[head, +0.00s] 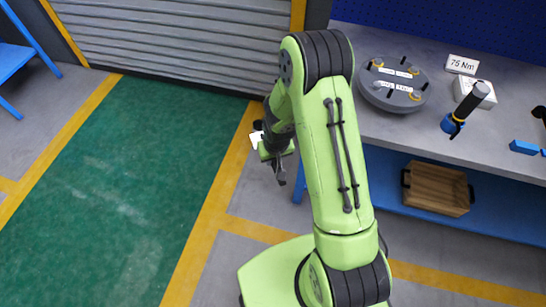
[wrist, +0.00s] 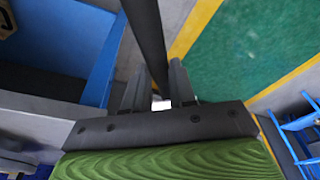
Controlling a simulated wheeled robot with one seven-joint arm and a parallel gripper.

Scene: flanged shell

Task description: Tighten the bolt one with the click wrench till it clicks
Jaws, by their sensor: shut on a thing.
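In the wrist view my gripper (wrist: 157,90) is shut on a long dark bar (wrist: 148,38), which looks like the click wrench's handle. Its working end is out of view. The round grey flanged shell (head: 405,105) lies on the bench, apart from my gripper. Bolts with yellowish rings, black posts and small white labels are on its top. The labels are too small to tell which bolt is bolt one.
A "75 Nm" sign (head: 462,64) stands behind a white box (head: 487,88) on the grey bench. A black-handled tool (head: 472,101) with a blue base and blue blocks (head: 523,147) are at the right. A wooden crate (head: 437,190) sits on the blue lower shelf. The green floor (head: 110,190) is clear.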

